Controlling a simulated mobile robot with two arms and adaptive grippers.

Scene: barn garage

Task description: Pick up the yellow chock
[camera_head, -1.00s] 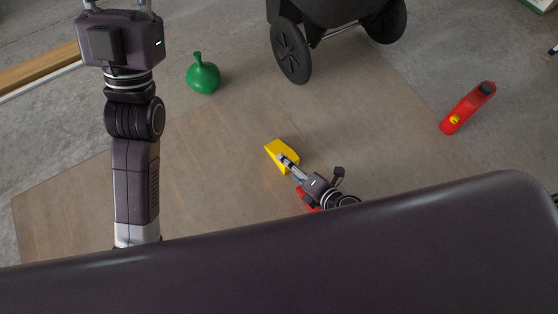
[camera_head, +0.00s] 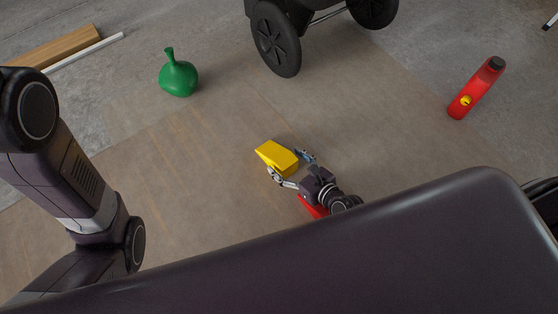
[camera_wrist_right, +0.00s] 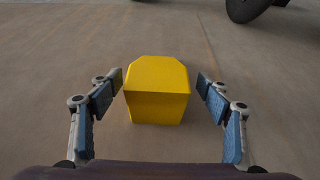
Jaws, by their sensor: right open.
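The yellow chock (camera_head: 276,157) lies on the brown floor mat in the middle of the head view. My right gripper (camera_head: 289,167) is open beside it, with one finger on each side of its near end. In the right wrist view the chock (camera_wrist_right: 157,92) sits between the two open fingers of the right gripper (camera_wrist_right: 161,84), with a small gap on each side; its near end faces the camera. My left arm comes in at the left of the head view, but its gripper is out of the picture.
A red object (camera_head: 313,207) lies partly hidden under my right gripper. A black wheeled cart (camera_head: 277,40) is at the top. Wooden planks (camera_head: 52,47) lie at the upper left.

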